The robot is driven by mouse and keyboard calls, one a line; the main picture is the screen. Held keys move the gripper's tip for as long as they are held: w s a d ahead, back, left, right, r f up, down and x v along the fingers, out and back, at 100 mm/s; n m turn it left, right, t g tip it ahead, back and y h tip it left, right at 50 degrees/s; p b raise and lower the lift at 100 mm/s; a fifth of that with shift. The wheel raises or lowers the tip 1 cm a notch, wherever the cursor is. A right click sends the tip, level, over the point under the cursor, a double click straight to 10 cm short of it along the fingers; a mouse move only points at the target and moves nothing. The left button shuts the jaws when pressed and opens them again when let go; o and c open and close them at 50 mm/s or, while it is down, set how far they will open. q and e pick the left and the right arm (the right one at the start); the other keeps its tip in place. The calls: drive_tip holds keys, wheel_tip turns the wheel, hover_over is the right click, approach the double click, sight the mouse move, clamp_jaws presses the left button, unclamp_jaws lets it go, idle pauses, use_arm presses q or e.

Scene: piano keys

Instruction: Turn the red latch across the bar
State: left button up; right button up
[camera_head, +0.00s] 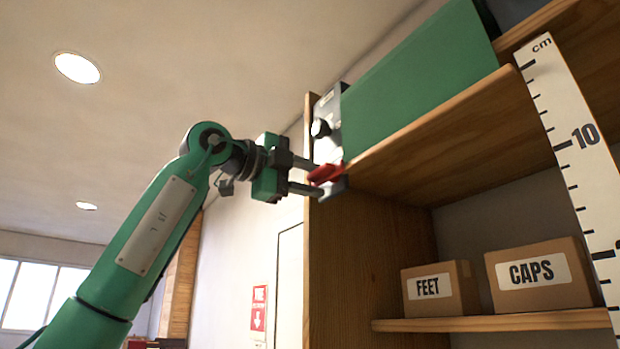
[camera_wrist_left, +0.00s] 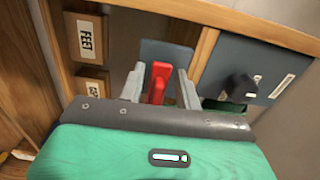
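The red latch (camera_head: 326,173) sits at the front edge of the wooden cabinet, just below the shelf with the green panel. In the left wrist view the red latch (camera_wrist_left: 158,80) stands in front of a grey-blue plate (camera_wrist_left: 166,54). My left gripper (camera_head: 332,178) has its two fingers around the latch, one above and one below in the head view. In the left wrist view the fingers of the left gripper (camera_wrist_left: 160,82) are apart, with a narrow gap on each side of the latch. I cannot make out the bar clearly. My right gripper is not in view.
A grey panel with a black knob (camera_head: 320,128) is just above the latch, beside a large green panel (camera_head: 415,85). Boxes labelled FEET (camera_head: 440,290) and CAPS (camera_head: 540,277) stand on a lower shelf. A cm ruler (camera_head: 575,150) stands at right. Left of the cabinet is open room.

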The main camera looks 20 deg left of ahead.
use_arm(q)
drive_tip(key=shift+s, duration=0.1)
